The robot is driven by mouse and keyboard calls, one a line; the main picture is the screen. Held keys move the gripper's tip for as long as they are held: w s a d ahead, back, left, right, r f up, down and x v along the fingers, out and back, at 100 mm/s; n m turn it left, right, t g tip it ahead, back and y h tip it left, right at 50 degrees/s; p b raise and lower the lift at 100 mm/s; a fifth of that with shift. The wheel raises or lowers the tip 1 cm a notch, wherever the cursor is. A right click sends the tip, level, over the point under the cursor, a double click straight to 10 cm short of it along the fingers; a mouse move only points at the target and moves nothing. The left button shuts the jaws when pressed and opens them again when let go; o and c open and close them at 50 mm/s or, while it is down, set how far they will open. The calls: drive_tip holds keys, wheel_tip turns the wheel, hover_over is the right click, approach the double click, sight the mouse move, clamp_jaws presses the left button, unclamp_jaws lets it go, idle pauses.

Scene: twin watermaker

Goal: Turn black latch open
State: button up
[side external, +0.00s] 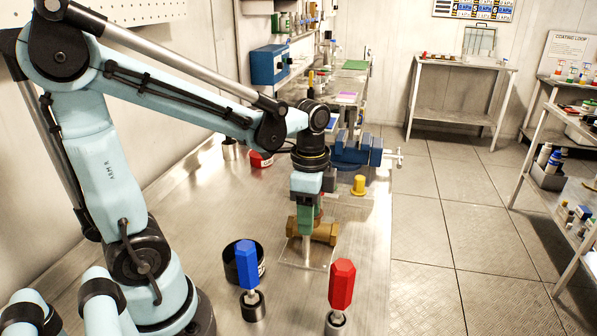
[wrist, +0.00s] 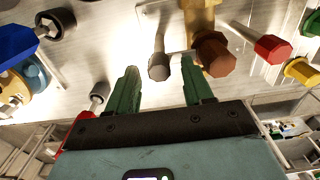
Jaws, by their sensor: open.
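A brass fitting (side external: 322,231) stands on a clear plate on the bench, below my gripper (side external: 307,230). In the wrist view, the brass fitting (wrist: 200,18) shows at the top with a brown hex end (wrist: 214,54). A short dark lever with a rounded end (wrist: 159,68), which looks like the black latch, lies left of the fitting. My gripper (wrist: 161,70) has its two green fingers apart, one on each side of the lever's end in the picture. I cannot tell whether they touch it. In the side view my gripper hides the lever.
A blue-handled tool (side external: 247,268) and a red-handled tool (side external: 341,285) stand upright in front. A black cup (side external: 238,262) is beside the blue one. Behind are a yellow knob (side external: 359,185) and a blue vise (side external: 350,152). Bare bench lies left of the fitting.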

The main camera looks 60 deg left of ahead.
clamp_jaws()
idle(0.3)
drive_tip(key=n, duration=0.4)
drive_tip(key=shift+a+n, duration=0.1)
drive_tip(key=shift+n, duration=0.2)
drive_tip(key=n, duration=0.4)
drive_tip(key=shift+n, duration=0.3)
drive_tip(key=n, duration=0.4)
drive_tip(key=shift+a+n, duration=0.15)
drive_tip(key=shift+n, duration=2.25)
